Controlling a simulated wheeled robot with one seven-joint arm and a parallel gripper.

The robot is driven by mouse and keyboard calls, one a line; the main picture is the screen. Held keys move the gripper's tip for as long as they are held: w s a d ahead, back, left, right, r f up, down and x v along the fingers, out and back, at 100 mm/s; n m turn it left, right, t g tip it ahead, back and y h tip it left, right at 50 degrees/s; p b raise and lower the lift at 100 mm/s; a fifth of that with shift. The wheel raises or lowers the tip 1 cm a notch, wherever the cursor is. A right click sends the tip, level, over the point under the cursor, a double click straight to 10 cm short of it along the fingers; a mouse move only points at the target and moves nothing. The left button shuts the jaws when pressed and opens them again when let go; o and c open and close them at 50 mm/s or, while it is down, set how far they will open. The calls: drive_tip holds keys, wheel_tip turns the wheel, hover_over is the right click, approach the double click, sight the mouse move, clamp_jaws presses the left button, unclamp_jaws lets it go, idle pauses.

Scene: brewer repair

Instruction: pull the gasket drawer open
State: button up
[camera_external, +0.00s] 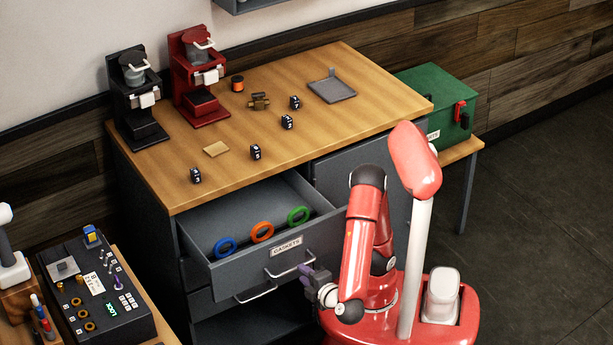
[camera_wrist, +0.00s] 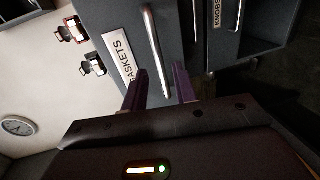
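The gasket drawer (camera_external: 249,264), a grey drawer labelled GASKETS, stands pulled out of the workbench in the external view. Blue (camera_external: 225,247), orange (camera_external: 262,231) and green (camera_external: 298,216) rings lie inside it. Its metal bar handle (camera_external: 288,270) is on the front; in the wrist view the handle (camera_wrist: 155,45) runs down beside the GASKETS label (camera_wrist: 118,57). My gripper (camera_external: 308,272) is at the handle's right end. In the wrist view its purple fingers (camera_wrist: 160,85) are apart, with the handle's lower end between them. A gap shows, and I cannot tell whether either finger touches it.
A wooden worktop (camera_external: 330,130) bears black (camera_external: 135,95) and red (camera_external: 198,75) brewers, several dark cubes and a grey tray (camera_external: 332,87). Another handle (camera_external: 255,293) sits below the open drawer. A control box (camera_external: 100,290) stands left; a green case (camera_external: 437,100) stands right.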

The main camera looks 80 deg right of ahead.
drive_tip(key=shift+v, duration=1.15)
drive_tip(key=shift+c, duration=0.3)
